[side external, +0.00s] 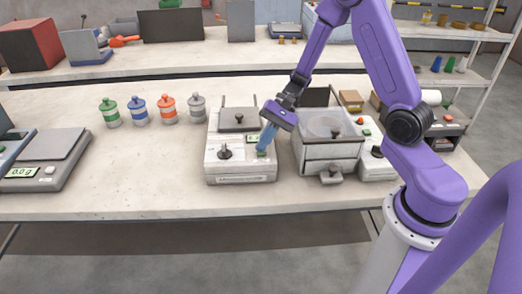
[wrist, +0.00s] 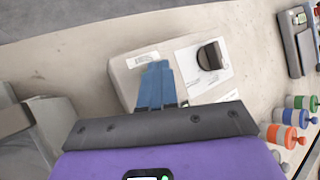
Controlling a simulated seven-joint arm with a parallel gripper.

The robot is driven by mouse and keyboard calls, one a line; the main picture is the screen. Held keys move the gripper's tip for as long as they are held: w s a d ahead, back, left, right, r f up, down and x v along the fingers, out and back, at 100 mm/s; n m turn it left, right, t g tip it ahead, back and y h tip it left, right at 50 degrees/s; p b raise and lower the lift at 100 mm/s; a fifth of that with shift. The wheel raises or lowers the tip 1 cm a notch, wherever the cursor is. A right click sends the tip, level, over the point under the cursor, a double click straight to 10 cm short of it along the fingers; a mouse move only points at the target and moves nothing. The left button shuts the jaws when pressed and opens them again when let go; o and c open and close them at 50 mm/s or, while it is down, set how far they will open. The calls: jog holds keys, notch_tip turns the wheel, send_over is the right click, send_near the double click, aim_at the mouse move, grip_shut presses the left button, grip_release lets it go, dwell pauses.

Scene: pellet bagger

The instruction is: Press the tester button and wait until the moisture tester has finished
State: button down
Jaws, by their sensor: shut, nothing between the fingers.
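A white boxy device (side external: 240,165), which I take to be the moisture tester, stands mid-table with a black knob (side external: 224,151) on its front left. A small green part shows at its front right, right by my fingertips. My gripper (side external: 264,148) has blue fingers, shut and empty, pointing down at this front right area. I cannot tell whether they touch or press the button. In the wrist view the closed fingers (wrist: 158,68) lie over the device's pale top (wrist: 130,68), beside the black knob (wrist: 210,55). The fingers hide what is under their tips.
A grey-white machine (side external: 328,150) stands close on the right. Several bottles with coloured bands (side external: 168,110) stand behind left. A scale (side external: 45,160) reading 0.0 g is at far left. The table front between scale and device is clear. A back shelf (side external: 200,58) carries boxes and tools.

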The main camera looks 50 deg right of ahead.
dwell(0.4)
jog(key=shift+r, duration=0.85)
jog(key=shift+r, duration=0.1)
jog(key=shift+r, duration=2.4)
jog(key=s+a+r+n+h, duration=0.1)
jog(key=s+n+h, duration=0.3)
jog(key=s+n, duration=0.7)
jog(key=s+a+r+n+h, duration=0.1)
jog(key=s+r+n+h, duration=0.2)
jog(key=s+n, duration=0.8)
jog(key=s+h, duration=0.1)
jog(key=s, duration=0.2)
jog(key=shift+s+a+h, duration=0.2)
jog(key=shift+a+h, duration=0.15)
jog(key=shift+h, duration=0.05)
